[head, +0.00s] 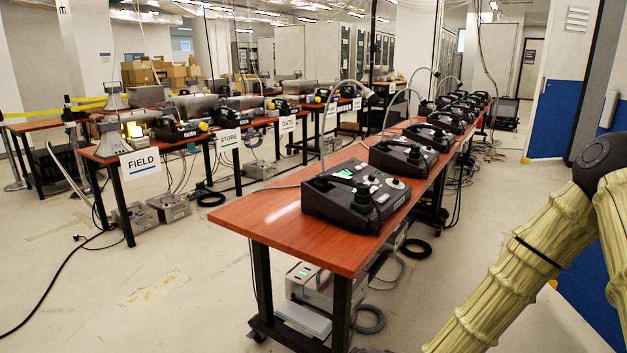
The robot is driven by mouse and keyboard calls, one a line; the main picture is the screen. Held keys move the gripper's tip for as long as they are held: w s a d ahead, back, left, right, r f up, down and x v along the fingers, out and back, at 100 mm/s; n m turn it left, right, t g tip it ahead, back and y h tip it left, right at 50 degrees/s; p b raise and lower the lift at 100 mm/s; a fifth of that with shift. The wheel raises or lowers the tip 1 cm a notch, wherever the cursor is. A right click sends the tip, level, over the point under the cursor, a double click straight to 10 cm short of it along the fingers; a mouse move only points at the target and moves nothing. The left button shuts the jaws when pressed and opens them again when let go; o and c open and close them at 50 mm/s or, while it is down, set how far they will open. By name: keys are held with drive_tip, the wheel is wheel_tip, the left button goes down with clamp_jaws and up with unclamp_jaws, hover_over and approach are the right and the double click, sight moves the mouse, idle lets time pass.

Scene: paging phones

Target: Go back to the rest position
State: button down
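A row of black paging phones runs along a long red-brown table (285,222). The nearest phone (355,195) is a black console with knobs, green lights and a gooseneck microphone, sitting upright near the table's front end. A second phone (404,155) sits behind it, with several more farther back. My arm's links show at the right edge of the head view, to the right of the table and apart from it. My gripper is outside the view, so its state and anything in it are hidden.
At left, another table (110,152) bears more equipment and hanging signs reading FIELD (142,163), STORE (228,139) and GATE (287,124). Grey boxes (318,285) and cables lie under the tables. A black cable (55,280) crosses the left floor. The floor between the tables is mostly clear.

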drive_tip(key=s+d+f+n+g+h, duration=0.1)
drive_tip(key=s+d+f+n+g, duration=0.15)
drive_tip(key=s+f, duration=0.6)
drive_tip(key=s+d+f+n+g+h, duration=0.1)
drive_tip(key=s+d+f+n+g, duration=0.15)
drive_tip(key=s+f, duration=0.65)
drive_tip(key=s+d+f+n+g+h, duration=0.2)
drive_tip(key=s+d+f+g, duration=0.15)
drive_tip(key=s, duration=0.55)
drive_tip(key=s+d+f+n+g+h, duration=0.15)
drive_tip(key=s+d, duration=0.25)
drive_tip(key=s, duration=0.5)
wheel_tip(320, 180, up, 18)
drive_tip(key=p, duration=1.8)
drive_tip(key=shift+p, duration=0.3)
